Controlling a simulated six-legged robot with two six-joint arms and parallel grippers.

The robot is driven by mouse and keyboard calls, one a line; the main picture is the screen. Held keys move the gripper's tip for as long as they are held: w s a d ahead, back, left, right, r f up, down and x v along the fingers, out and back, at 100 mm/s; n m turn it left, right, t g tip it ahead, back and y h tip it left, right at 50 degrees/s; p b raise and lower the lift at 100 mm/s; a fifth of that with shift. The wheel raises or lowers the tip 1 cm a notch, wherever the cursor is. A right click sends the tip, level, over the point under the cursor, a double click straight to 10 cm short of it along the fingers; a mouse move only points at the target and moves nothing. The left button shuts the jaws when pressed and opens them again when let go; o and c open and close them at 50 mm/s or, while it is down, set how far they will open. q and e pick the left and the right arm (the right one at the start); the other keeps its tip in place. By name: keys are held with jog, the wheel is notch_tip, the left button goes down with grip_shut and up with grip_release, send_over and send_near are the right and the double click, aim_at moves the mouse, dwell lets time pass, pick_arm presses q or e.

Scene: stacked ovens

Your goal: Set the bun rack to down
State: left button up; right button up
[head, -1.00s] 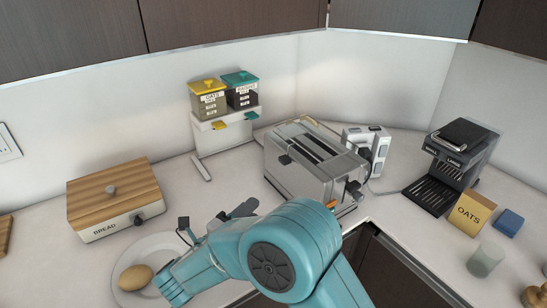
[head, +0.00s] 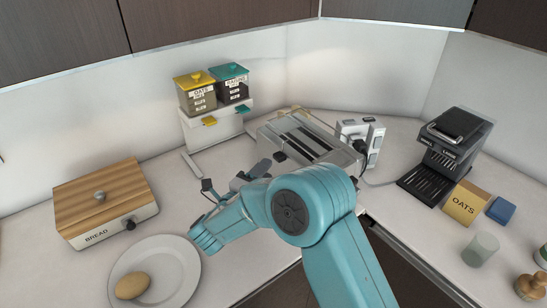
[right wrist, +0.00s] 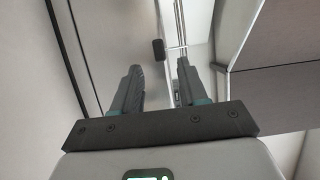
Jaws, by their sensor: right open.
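The silver toaster (head: 325,150) stands near the counter corner, with long dark slots in its top. A dark lever knob (head: 281,156) shows on its left end. I cannot clearly make out the bun rack or its position; my right arm hides the toaster's lower front. My right gripper (head: 255,174) is just left of the toaster, close to that end and apart from it. In the right wrist view the open, empty fingers (right wrist: 160,78) point toward a dark knob (right wrist: 158,48) and thin metal edges. My left gripper is not in view.
A wooden-lidded bread box (head: 100,215) and a plate (head: 187,258) with a bun (head: 132,285) are at left. Oats and raisins canisters stand on a white stand (head: 212,130) behind.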

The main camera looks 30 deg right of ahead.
aim_at(277, 160)
jog(key=p+x, duration=0.1)
jog(key=x, duration=0.4)
jog(key=shift+w+d, duration=0.15)
jog(key=shift+d, duration=0.15)
